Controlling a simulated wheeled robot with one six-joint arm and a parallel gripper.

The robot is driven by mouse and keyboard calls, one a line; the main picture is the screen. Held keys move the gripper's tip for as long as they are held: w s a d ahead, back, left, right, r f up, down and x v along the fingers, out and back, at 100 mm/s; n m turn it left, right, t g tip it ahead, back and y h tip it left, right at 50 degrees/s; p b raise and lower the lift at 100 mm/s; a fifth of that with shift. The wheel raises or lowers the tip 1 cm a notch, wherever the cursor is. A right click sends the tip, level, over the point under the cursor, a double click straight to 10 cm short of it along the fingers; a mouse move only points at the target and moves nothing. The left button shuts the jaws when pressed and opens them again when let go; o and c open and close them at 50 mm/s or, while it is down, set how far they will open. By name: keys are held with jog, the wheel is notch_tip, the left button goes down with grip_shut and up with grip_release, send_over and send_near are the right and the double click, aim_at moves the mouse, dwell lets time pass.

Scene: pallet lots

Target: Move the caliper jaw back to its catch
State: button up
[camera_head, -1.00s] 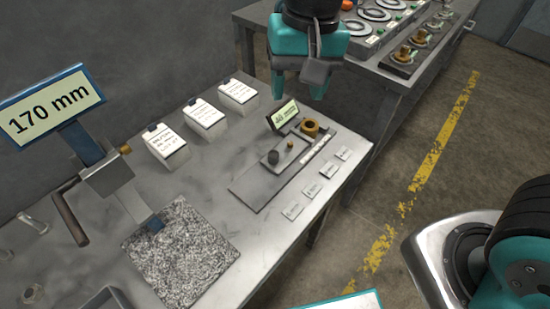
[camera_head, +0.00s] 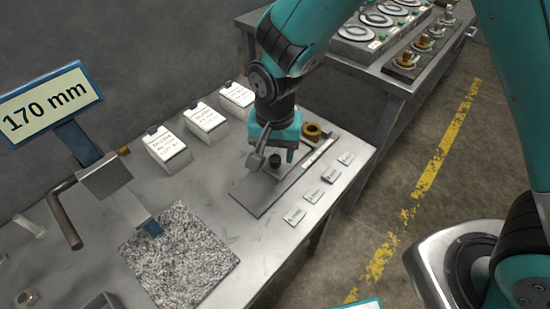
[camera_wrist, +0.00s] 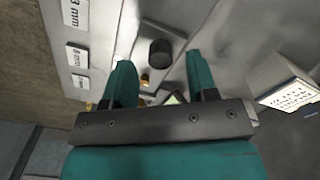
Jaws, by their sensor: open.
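The caliper lies on the table as a long grey base (camera_head: 258,199) with a light scale strip along its front side. On its jaw, a dark round knob (camera_head: 276,162) stands up; the knob also shows in the wrist view (camera_wrist: 160,53). A brass ring (camera_head: 312,130) sits at the caliper's far end. My gripper (camera_head: 277,156) points down over the caliper. In the wrist view its two teal fingers (camera_wrist: 161,70) are apart, with the knob beyond and between their tips, not gripped. My gripper hides the caliper's display and part of its jaw in the head view.
Several small label plates (camera_head: 312,195) lie along the table's front edge. White card blocks (camera_head: 205,121) stand behind the caliper. A gauge with a 170 mm display (camera_head: 48,100) and a speckled stone plate (camera_head: 182,258) are at left. Another bench stands at the back.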

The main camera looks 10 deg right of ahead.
aim_at(275, 159)
jog(key=shift+f, duration=1.55)
jog(key=shift+c, duration=0.3)
